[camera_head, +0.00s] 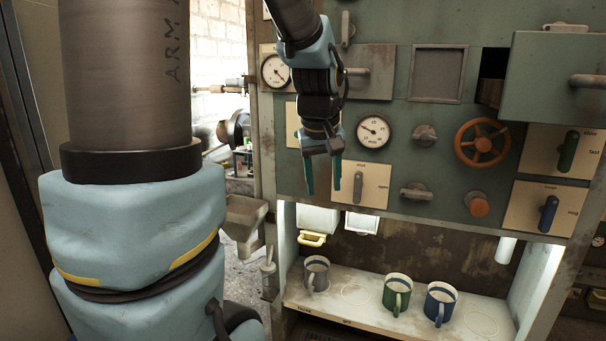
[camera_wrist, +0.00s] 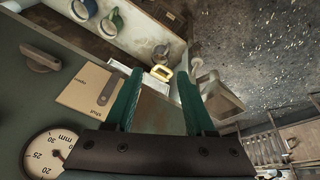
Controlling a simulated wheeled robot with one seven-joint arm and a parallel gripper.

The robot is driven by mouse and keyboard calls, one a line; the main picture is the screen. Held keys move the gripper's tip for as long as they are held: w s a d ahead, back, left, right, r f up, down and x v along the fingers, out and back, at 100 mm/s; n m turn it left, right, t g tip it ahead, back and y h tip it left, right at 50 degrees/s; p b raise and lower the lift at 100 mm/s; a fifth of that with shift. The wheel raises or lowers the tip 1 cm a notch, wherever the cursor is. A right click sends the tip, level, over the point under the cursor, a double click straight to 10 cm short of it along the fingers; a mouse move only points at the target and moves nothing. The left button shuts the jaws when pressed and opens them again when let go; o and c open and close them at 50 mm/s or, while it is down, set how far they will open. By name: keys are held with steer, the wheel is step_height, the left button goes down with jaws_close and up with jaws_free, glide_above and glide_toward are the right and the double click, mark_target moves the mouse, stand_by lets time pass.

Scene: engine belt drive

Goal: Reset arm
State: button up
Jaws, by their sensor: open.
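My gripper (camera_head: 322,175) hangs with its green fingers pointing down in front of the green control panel (camera_head: 400,150), left of the round gauge (camera_head: 373,131). The fingers are apart and nothing is between them. In the wrist view my gripper (camera_wrist: 160,95) also shows both green fingers spread and empty. The fingers appear close to the panel face, beside a cream plate with a lever (camera_head: 361,186). I cannot tell whether they touch it. My arm reaches in from the top of the head view.
A lit shelf (camera_head: 350,318) below holds a grey mug (camera_head: 317,273), a green mug (camera_head: 397,292) and a blue mug (camera_head: 440,302). A yellow handle (camera_head: 312,239) sticks out above it. An orange valve wheel (camera_head: 482,142) and an open drawer (camera_head: 548,80) are at the right.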

steer(key=s+a+f+m, duration=0.2)
steer(key=s+a+f, duration=0.5)
steer(key=a+f, duration=0.35)
step_height(320, 180, down, 7)
steer(key=s+g+b, duration=0.1)
steer(key=b, duration=0.5)
steer(key=shift+s+a+m+g+y+b, duration=0.25)
steer(key=shift+s+m+g+y+b, duration=0.05)
steer(key=shift+s+m+g+y, duration=0.1)
steer(key=shift+f, duration=0.1)
